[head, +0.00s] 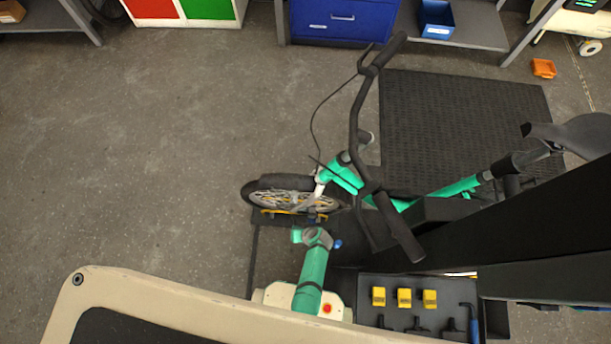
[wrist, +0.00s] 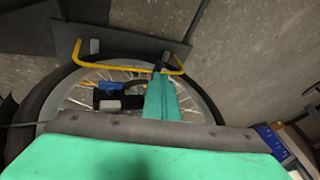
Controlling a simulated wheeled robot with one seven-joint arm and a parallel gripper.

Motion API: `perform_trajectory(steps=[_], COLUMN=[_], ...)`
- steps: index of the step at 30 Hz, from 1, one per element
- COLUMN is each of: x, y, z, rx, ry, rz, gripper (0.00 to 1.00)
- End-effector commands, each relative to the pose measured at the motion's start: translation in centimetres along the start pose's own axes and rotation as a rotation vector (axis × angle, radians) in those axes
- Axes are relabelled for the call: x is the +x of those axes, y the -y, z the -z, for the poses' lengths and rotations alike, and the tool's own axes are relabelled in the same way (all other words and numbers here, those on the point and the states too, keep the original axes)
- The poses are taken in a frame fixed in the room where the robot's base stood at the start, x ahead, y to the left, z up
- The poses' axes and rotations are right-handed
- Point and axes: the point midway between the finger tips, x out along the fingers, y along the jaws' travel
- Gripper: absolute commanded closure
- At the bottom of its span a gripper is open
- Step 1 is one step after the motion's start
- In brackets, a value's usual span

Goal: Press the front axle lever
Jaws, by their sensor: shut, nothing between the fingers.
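The teal bike's front wheel (head: 283,197) stands in a holder with a yellow bar (head: 283,213), left of the handlebar. My teal arm (head: 313,275) reaches up to just below the wheel in the head view. In the wrist view the spoked wheel (wrist: 205,95) fills the middle, with the yellow bar (wrist: 77,52) beyond it. A blue piece (wrist: 107,86), perhaps the front axle lever, lies over the spokes beside a dark block. My gripper (wrist: 159,78) appears shut and empty, right of the blue piece. Contact cannot be told.
A tool tray (head: 366,291) with yellow blocks lies at the bottom right. The handlebar (head: 355,125) and a black ribbed mat (head: 460,100) are right of the wheel. A blue drawer cabinet (head: 343,20) stands at the back. The floor on the left is clear.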

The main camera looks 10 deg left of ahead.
Motion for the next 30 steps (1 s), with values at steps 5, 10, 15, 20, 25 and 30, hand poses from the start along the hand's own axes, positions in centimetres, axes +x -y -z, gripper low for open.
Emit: perform_trajectory(steps=[5, 10, 15, 20, 25, 30], x=[0.0, 0.0, -0.1, -0.1, -0.1, -0.2], y=[0.0, -0.4, -1.0, -1.4, -1.4, -1.1], z=[-0.1, 0.2, 0.8, 1.2, 1.2, 1.1], rx=[0.0, 0.001, 0.0, -0.001, -0.001, -0.007], ry=[0.001, 0.0, -0.003, -0.004, -0.004, -0.002], rz=[0.0, -0.001, -0.003, -0.003, -0.003, -0.004], gripper=[1.0, 1.0, 1.0, 1.0, 1.0, 1.0])
